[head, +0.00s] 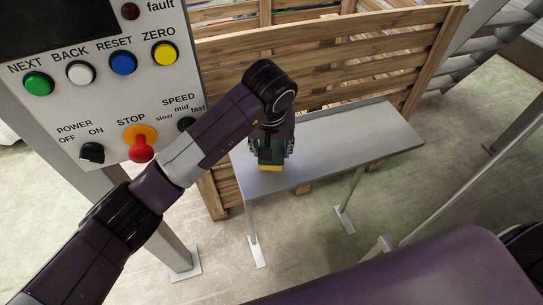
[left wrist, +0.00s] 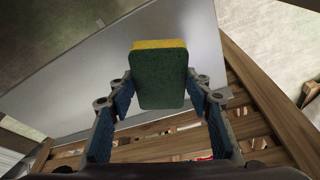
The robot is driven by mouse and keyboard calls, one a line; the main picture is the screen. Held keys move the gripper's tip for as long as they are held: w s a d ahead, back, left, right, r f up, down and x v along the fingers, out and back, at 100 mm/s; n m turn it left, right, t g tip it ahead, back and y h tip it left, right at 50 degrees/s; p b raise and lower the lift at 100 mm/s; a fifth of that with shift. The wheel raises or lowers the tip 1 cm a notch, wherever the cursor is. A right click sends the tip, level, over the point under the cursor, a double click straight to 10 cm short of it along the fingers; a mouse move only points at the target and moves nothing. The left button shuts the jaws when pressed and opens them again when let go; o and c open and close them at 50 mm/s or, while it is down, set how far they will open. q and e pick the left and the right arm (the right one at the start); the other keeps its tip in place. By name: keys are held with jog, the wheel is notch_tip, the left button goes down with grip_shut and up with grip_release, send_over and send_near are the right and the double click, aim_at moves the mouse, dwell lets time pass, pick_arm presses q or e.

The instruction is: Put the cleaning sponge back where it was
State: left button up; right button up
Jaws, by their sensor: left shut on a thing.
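The cleaning sponge (left wrist: 160,80) has a green face and a yellow layer. My left gripper (left wrist: 160,95) is shut on it, with a blue-lined finger on each side in the left wrist view. In the head view the sponge (head: 270,166) shows below my left gripper (head: 270,150), over the left end of the grey metal table (head: 350,145). I cannot tell whether the sponge touches the table top. The table also shows behind the sponge in the left wrist view (left wrist: 70,85). My right gripper is not in view.
A control panel (head: 110,104) with coloured buttons and a red stop knob stands at the left, close to my left arm. A slatted wooden crate (head: 330,60) stands behind the table. The table's middle and right are clear.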

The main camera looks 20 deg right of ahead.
pick_arm(q)
notch_tip(320, 180, down, 4)
jog(key=shift+f, duration=0.3)
jog(key=shift+f, duration=0.15)
jog(key=o, duration=1.1)
